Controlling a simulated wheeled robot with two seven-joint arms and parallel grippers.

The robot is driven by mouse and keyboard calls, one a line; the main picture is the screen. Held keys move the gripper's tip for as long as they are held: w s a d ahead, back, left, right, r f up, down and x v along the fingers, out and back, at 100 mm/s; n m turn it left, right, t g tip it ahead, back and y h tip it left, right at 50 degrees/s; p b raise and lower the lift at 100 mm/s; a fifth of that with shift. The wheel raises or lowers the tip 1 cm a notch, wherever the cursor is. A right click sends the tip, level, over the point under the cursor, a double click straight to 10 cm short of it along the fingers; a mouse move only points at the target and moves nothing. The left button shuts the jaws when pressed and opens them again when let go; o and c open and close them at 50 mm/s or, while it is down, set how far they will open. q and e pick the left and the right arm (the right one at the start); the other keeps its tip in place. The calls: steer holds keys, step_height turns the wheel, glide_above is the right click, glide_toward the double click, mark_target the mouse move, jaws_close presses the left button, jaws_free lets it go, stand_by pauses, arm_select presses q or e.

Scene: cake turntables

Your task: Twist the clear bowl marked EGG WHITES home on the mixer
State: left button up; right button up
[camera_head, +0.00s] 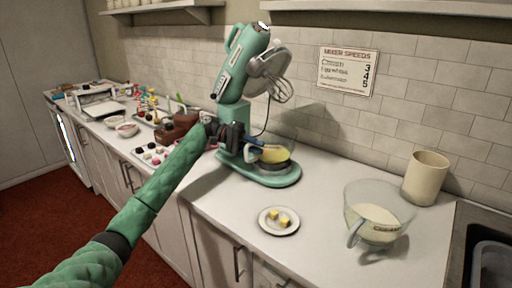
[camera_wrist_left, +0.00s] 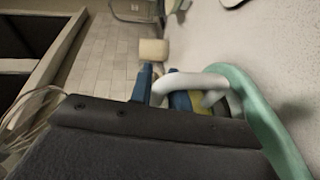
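The teal mixer (camera_head: 232,112) stands against the tiled wall with its head tilted up and the whisk (camera_head: 281,90) raised. A clear bowl with yellow contents (camera_head: 277,154) sits on the mixer base (camera_head: 275,179); I cannot read any EGG WHITES mark on it. My left gripper (camera_head: 256,146) reaches in from the left at this bowl's handle. In the left wrist view, the blue fingers (camera_wrist_left: 164,92) lie on both sides of the pale handle (camera_wrist_left: 213,82) and appear shut on it. Whether the bowl is locked is not visible. My right gripper is not in view.
Another clear bowl, marked CREAM (camera_head: 372,220), stands at the right beside a beige canister (camera_head: 425,178). A small plate with yellow cubes (camera_head: 265,224) lies in front of the mixer. Bowls and colourful items crowd the counter at left. A speeds sign (camera_head: 347,72) hangs behind.

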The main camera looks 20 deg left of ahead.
arm_select(q)
steer(key=o, duration=0.4)
steer(key=shift+a, duration=0.1)
